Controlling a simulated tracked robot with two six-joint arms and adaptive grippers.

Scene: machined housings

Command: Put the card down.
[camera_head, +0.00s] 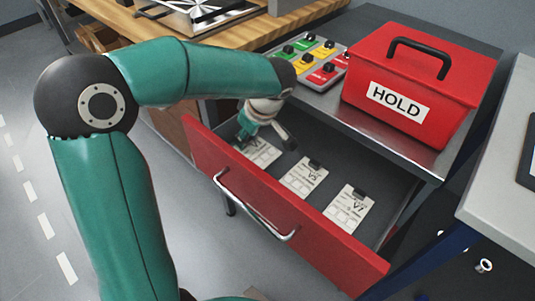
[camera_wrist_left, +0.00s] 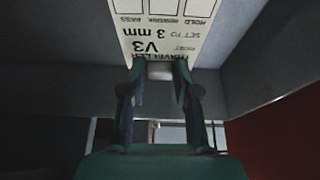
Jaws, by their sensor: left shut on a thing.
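A white card marked V3 (camera_wrist_left: 160,35) hangs from my left gripper (camera_wrist_left: 157,85) in the left wrist view, its printing upside down. The fingers are closed on its near end, where a pale tab shows. In the head view this card (camera_head: 260,153) is the leftmost in the open red drawer (camera_head: 300,222), with my left gripper (camera_head: 250,136) over its far end. I cannot tell whether it touches the drawer floor. Two other white cards lie in the drawer, a middle card (camera_head: 302,178) and a right card (camera_head: 347,211), each with a dark tab. My right gripper is out of view.
A red box labelled HOLD (camera_head: 415,90) with a black handle stands on the cabinet top. Beside it is a panel (camera_head: 315,62) of green, yellow and red pieces with black knobs. The drawer's front wall and silver handle (camera_head: 250,212) lie nearest. A pale table is at right.

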